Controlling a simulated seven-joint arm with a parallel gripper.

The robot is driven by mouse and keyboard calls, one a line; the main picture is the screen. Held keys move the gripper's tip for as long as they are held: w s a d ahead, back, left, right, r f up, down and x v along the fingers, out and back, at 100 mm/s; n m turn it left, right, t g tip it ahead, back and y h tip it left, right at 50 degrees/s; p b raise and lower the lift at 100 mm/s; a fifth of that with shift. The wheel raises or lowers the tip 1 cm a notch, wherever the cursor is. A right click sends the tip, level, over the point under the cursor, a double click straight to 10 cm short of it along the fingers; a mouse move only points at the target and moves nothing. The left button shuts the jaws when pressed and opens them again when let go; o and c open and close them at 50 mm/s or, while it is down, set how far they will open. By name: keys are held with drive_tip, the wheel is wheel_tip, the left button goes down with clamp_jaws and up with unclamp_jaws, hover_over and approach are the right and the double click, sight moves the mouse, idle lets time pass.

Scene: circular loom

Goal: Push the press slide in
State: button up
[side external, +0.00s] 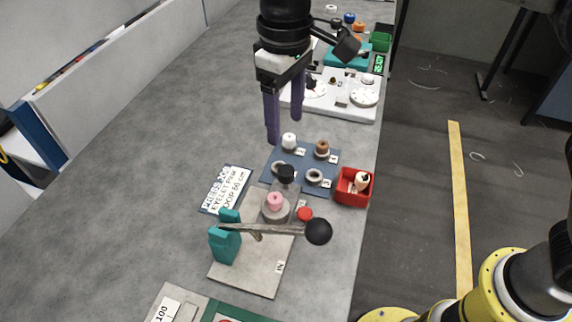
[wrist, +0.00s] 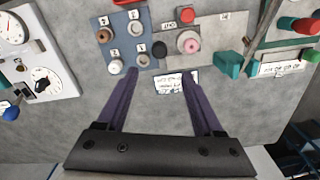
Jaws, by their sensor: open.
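The press has a grey base plate (side external: 258,276), a teal bracket (side external: 225,245) and a long metal lever ending in a black ball (side external: 319,231). A pink piece (side external: 275,200) sits on a round grey seat on it, also seen in the wrist view (wrist: 189,43). A black knob (side external: 286,173) stands just behind it, at the edge of the blue board; it also shows in the wrist view (wrist: 159,48). I cannot tell exactly which part is the slide. My gripper (side external: 285,130) is open and empty, pointing down above the table, behind and apart from the press.
A blue board (side external: 270,158) holds white and brown spools and grey rings. A red bin (side external: 352,187) stands at the table's right edge. A lettered card (side external: 225,189) lies left of the press. A white dial panel (side external: 350,108) is behind. The left table area is bare.

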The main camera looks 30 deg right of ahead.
sight(286, 169)
wheel_tip(286, 169, down, 12)
drive_tip(key=shift+f, duration=0.1)
idle(0.5)
clamp_jaws()
idle(1.2)
